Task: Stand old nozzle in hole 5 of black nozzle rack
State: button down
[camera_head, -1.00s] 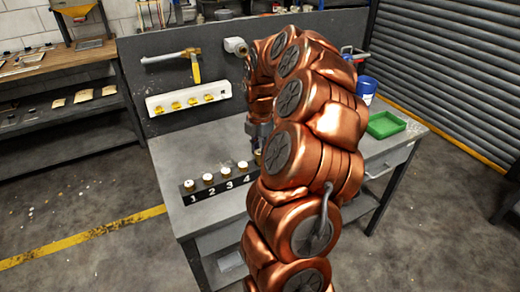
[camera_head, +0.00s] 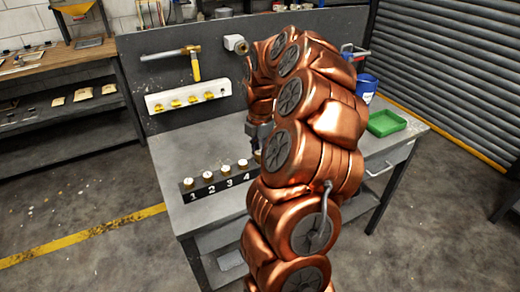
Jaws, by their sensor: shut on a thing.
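The rack's right end, with hole 5, is hidden behind my copper arm. My gripper (camera_head: 258,150) points down at about the rack's right end, just right of number 4. It is shut on the old nozzle (camera_head: 257,156), of which only a small part shows. I cannot tell whether the nozzle touches the rack.
A green tray (camera_head: 386,123) and a blue container (camera_head: 366,87) stand on the right. The bench left of the rack is clear.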

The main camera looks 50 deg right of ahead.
jog(key=shift+f+b, duration=0.3)
jog(key=shift+f, duration=0.5)
jog(key=c, duration=0.8)
grip_release()
jog(key=shift+o, duration=0.3)
jog(key=shift+o, duration=1.4)
jog(key=shift+r+p, duration=1.45)
jog(key=shift+r, duration=2.1)
